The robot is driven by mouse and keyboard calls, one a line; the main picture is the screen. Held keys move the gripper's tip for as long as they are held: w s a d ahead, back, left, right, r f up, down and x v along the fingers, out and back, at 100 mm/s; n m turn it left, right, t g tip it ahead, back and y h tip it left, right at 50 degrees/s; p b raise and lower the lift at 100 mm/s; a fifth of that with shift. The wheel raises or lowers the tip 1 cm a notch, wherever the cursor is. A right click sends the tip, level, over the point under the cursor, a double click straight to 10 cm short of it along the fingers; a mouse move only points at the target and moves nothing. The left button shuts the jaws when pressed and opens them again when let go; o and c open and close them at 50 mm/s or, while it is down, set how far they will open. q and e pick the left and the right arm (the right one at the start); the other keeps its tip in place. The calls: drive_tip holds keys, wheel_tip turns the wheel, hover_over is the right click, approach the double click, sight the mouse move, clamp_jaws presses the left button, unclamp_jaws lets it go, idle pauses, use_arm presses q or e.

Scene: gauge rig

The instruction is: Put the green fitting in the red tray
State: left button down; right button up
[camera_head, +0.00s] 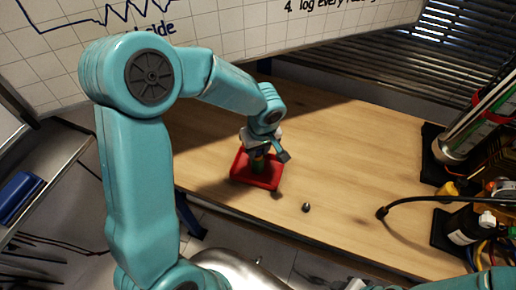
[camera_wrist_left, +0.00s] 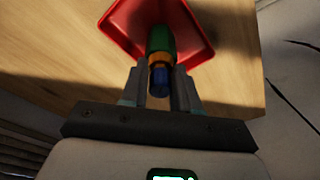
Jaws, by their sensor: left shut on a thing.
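The red tray (camera_head: 243,181) lies on the wooden table below my left gripper (camera_head: 266,154). It also shows at the top of the left wrist view (camera_wrist_left: 121,22). The green fitting (camera_wrist_left: 160,40) has an orange band and a blue end. My left gripper (camera_wrist_left: 160,88) is shut on it near the blue end, and the green part points over the tray. In the head view the fitting (camera_head: 258,163) is small and partly hidden by the gripper. I cannot tell whether it touches the tray floor. My right gripper is out of view.
A small dark round piece (camera_head: 306,207) lies right of the tray. A black cable (camera_head: 420,199) ends on the table further right. A dark bottle (camera_head: 468,228) and other gear crowd the right end. The table middle is clear. A whiteboard (camera_head: 240,30) stands behind.

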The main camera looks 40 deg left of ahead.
use_arm(q)
drive_tip(key=shift+f, duration=0.1)
drive_tip(key=c, duration=0.8)
unclamp_jaws()
drive_tip(key=shift+f, duration=0.1)
drive_tip(key=r, duration=0.4)
drive_tip(key=d+r, duration=0.1)
drive_tip(key=r, duration=0.7)
drive_tip(key=shift+s+d+r, duration=0.1)
drive_tip(key=shift+s+d, duration=0.2)
drive_tip(key=shift+s, duration=0.1)
drive_tip(key=shift+s, duration=0.1)
